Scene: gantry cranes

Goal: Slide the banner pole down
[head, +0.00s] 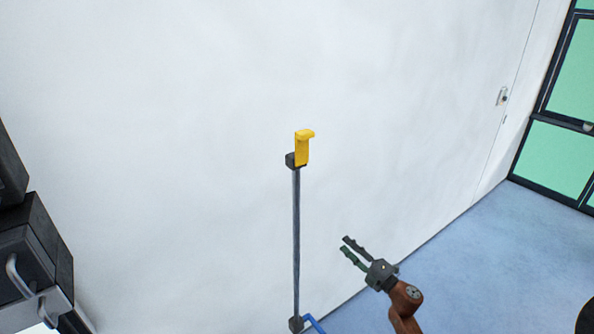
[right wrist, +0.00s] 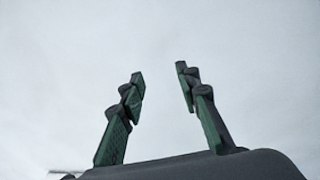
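The banner pole (head: 297,240) is a thin, dark grey upright rod in the middle of the head view, in front of the white wall. A yellow piece (head: 303,148) with a small lip sits at its top, beside a dark block. My right gripper (head: 346,246) is to the right of the pole, lower than the yellow piece and apart from the pole. Its two fingers are spread with nothing between them; in the right wrist view the open fingers (right wrist: 160,78) show against only a pale surface. My left gripper is not in view.
A dark block (head: 296,324) and a blue part (head: 314,325) are at the pole's lower end. Dark cabinets with a metal handle (head: 14,275) stand at the left edge. Blue floor (head: 480,270) lies open at the right, before a dark-framed green-paned door (head: 560,150).

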